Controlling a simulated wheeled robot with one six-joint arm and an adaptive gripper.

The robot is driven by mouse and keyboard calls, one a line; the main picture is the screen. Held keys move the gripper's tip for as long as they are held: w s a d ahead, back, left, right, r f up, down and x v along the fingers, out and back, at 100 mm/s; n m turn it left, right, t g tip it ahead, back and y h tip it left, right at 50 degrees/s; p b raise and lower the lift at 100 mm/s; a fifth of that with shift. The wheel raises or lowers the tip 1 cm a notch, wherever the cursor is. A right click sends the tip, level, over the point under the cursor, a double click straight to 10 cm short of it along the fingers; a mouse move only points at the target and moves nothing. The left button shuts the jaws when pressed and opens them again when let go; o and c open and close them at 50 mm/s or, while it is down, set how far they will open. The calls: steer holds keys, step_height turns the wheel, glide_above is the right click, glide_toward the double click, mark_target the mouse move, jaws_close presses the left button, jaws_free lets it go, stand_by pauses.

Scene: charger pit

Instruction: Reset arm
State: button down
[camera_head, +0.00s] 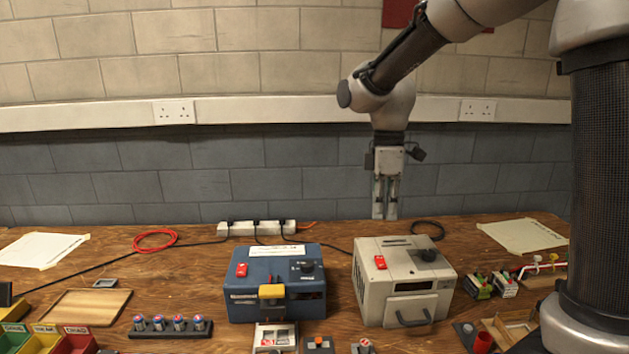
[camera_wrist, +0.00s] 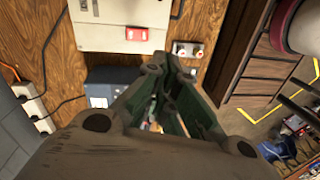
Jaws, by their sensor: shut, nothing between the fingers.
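My gripper (camera_head: 384,210) hangs pointing down above the back of the wooden table, behind the beige charger box (camera_head: 375,285). Its fingers are shut with nothing between them, and it touches nothing that I can see. In the wrist view my gripper (camera_wrist: 160,70) shows its two fingers coming together in front of the table. The beige box (camera_wrist: 112,22) is at the top of that view, with a red switch on it. The blue charger box (camera_head: 262,290) stands left of the beige one in the head view.
A power strip (camera_head: 257,228) with cables lies along the back edge. A battery rack (camera_head: 170,326), a wooden tray (camera_head: 75,306) and coloured bins (camera_head: 75,342) are at the left. The air around my gripper is clear.

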steer(key=s+d+r+m+t, duration=0.3)
steer(key=s+d+m, duration=0.5)
steer(key=s, duration=0.1)
steer(key=s+d+r+m+t, duration=0.3)
steer(key=s+d+m, duration=0.5)
steer(key=s, duration=0.2)
steer(key=shift+s+d, duration=0.3)
